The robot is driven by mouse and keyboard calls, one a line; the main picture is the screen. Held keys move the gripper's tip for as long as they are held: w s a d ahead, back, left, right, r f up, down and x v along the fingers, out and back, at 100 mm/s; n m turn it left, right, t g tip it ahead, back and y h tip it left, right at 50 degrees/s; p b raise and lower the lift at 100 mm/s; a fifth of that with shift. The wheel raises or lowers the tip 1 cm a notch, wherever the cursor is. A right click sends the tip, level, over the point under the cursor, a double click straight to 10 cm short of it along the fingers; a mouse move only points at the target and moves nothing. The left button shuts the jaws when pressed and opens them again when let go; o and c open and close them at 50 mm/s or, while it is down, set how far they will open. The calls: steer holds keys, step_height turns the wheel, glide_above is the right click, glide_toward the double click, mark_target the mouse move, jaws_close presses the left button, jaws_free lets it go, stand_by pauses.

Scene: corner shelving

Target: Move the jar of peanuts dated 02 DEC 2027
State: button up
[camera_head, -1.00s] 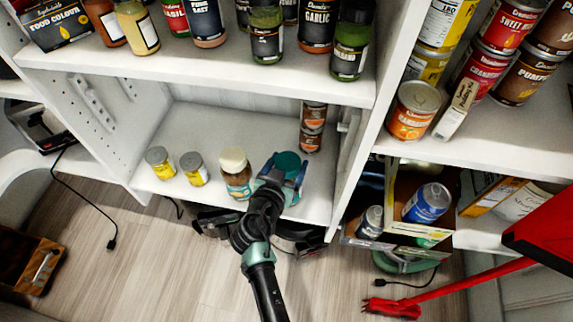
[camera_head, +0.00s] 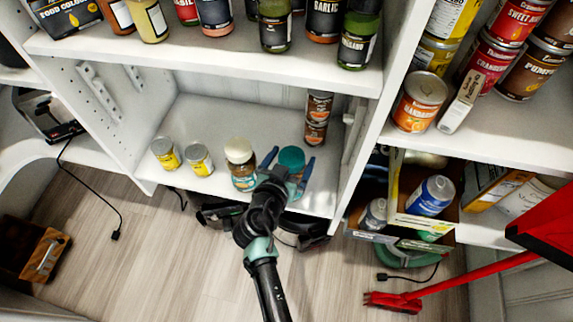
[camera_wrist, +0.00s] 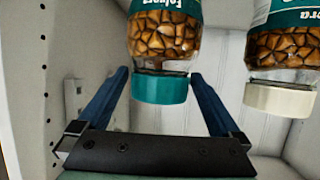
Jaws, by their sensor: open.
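A peanut jar with a teal lid (camera_head: 291,158) stands on the lower shelf near its front edge. In the wrist view it shows upside down, with peanuts behind the glass (camera_wrist: 163,40) and a teal label. My gripper (camera_head: 288,165) is open, with one blue finger on each side of this jar and visible gaps; in the wrist view the fingers (camera_wrist: 160,90) flank the lid. A second peanut jar with a cream lid (camera_head: 240,165) stands just left of it, outside the fingers; it also shows in the wrist view (camera_wrist: 283,60). No date is readable on either jar.
Two small yellow cans (camera_head: 182,157) stand left on the same shelf (camera_head: 215,115). Stacked brown cans (camera_head: 317,118) stand at its back right near the divider. The upper shelf (camera_head: 200,58) overhangs with jars and bottles. The shelf middle behind the peanut jars is clear.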

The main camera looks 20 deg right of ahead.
steer(key=p+v, duration=0.2)
steer(key=v, duration=1)
steer(key=shift+s+a+r, duration=0.2)
steer(key=shift+s, duration=0.1)
